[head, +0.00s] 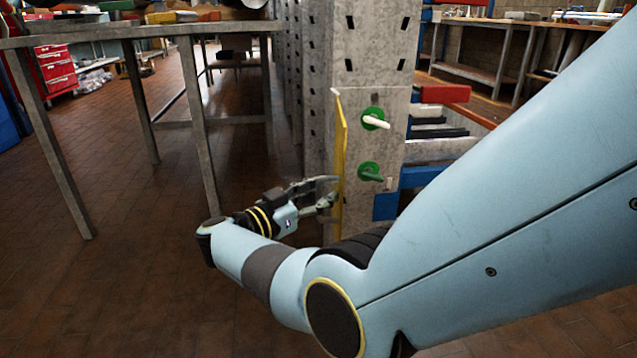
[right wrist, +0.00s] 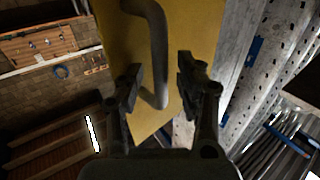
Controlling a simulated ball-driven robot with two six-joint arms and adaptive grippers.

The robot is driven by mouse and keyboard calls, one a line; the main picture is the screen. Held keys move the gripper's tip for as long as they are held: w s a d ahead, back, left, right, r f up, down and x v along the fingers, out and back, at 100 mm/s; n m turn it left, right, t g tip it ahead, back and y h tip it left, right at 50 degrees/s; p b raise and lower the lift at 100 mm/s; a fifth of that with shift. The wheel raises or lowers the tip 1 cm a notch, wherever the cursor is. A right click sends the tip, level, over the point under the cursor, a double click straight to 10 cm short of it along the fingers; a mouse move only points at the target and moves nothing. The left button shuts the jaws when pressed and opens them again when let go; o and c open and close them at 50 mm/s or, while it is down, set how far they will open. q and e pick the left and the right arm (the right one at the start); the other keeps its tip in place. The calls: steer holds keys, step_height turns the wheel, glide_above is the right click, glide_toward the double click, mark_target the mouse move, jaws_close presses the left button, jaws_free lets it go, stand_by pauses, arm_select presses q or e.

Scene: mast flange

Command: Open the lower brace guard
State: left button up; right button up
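The yellow guard panel (head: 340,150) shows nearly edge-on in the head view, at the left edge of the grey mast's front face. The right wrist view shows its broad yellow face (right wrist: 205,35) with a bent grey bar handle (right wrist: 160,60). My right gripper (head: 328,194) is at the left side of the panel, near its lower part. In the right wrist view its two fingers (right wrist: 158,85) are apart, with the handle between them and gaps visible on both sides. My left gripper is not in view.
The perforated grey mast (head: 372,60) carries two green round fittings, the upper (head: 371,113) with a white lever and the lower (head: 367,168) with a green one. Blue and red parts sit right of it. A metal workbench (head: 190,100) stands left; the floor before it is clear.

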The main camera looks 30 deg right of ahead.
glide_toward(340, 143)
steer(key=d, duration=0.2)
steer(key=w+d, duration=0.1)
steer(key=d, duration=0.2)
steer(key=shift+w+f, duration=0.2)
